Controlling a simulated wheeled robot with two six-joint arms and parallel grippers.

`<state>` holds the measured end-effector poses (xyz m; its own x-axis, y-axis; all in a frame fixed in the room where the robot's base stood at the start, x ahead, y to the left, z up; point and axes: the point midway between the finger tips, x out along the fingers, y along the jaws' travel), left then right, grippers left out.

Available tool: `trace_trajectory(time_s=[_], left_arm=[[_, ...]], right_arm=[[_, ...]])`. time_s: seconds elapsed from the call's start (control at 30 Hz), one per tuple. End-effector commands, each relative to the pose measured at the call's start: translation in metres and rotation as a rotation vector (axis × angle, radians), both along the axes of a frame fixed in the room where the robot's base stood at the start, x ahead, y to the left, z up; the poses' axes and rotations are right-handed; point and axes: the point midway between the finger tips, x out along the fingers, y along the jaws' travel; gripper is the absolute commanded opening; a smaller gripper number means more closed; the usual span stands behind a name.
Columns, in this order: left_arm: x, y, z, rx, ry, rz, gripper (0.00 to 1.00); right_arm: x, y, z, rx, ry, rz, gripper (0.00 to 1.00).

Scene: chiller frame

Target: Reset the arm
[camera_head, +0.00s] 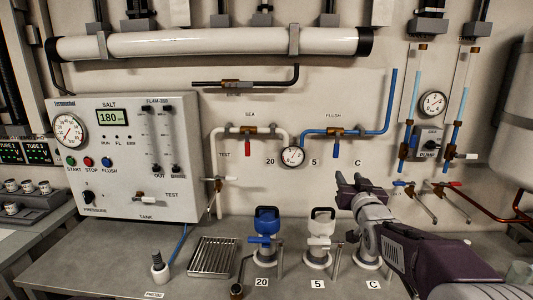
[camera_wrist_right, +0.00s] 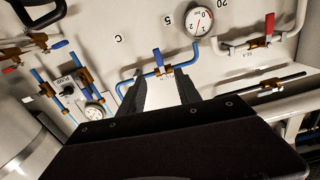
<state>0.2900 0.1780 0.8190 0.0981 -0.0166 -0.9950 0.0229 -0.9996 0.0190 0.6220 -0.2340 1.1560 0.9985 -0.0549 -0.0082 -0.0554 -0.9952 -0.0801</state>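My right arm comes in from the lower right in the head view. Its gripper (camera_head: 352,184) is raised above the bench, in front of the wall panel and over the area of the C valve stand. In the right wrist view the two dark fingers (camera_wrist_right: 162,92) stand apart with only pale wall between them, so the gripper is open and empty. The wrist picture is turned upside down. My left arm and gripper are not in view.
Blue (camera_head: 266,222) and white (camera_head: 320,225) valve stands are on the bench; my arm partly hides the C stand. Left are a metal drain tray (camera_head: 213,257) and the SALT control box (camera_head: 125,155). Behind are a pressure gauge (camera_head: 292,156) and blue flush pipe (camera_head: 391,100).

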Motion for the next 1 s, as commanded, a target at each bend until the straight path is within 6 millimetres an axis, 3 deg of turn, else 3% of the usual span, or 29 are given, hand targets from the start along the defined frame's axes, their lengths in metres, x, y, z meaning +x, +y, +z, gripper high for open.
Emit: trace_trajectory(time_s=[0.1,0.27,0.37,0.57,0.67,0.77,0.9,1.0], left_arm=[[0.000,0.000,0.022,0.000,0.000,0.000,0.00],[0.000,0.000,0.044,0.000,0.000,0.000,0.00],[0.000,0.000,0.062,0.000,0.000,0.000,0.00],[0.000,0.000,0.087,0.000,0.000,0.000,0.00],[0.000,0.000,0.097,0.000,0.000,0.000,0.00],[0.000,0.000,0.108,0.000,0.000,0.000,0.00],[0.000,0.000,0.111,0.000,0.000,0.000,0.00],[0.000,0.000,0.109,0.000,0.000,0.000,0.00]], right_arm=[[-0.001,0.010,0.027,0.000,-0.009,0.017,0.40],[-0.010,0.024,0.034,0.006,0.030,0.040,0.40],[-0.023,0.034,0.018,0.018,0.127,0.051,0.40],[-0.067,0.046,-0.051,0.028,0.420,0.058,0.40],[-0.102,0.050,-0.092,0.028,0.599,0.060,0.40],[-0.153,0.053,-0.135,0.024,0.812,0.065,0.40],[-0.245,0.055,-0.196,0.021,1.147,0.071,0.40],[-0.295,0.055,-0.220,0.020,1.322,0.079,0.40]])
